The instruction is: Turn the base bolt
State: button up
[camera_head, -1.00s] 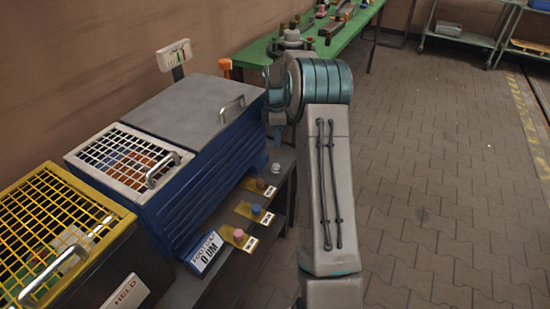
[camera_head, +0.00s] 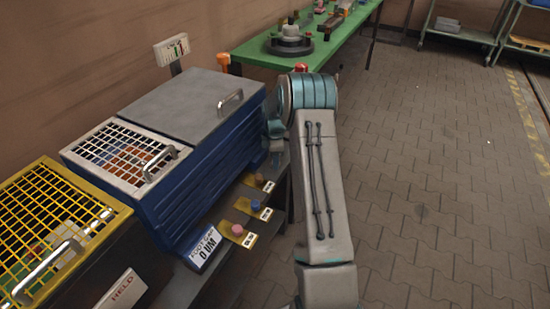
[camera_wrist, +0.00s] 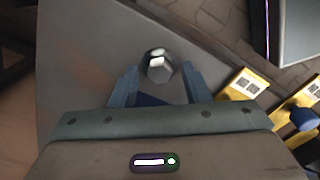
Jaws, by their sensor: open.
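The base bolt (camera_wrist: 158,62) is a shiny silver hex head on a grey surface (camera_wrist: 85,60), seen in the wrist view. My gripper (camera_wrist: 160,74) is open, with one blue finger on either side of the picture's middle. The bolt head shows between and just beyond the fingertips. I cannot tell whether either finger touches it. In the head view my arm covers the bolt.
Yellow-plated pegs, one pink (camera_head: 239,229) and one blue (camera_head: 256,205), stand along the bench edge beside a blue cabinet (camera_head: 215,150). A yellow caged box (camera_head: 120,212) is at left.

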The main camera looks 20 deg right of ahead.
grip_shut()
jog(key=shift+m, duration=0.5)
jog(key=m, duration=1.1)
jog(key=shift+m, duration=1.9)
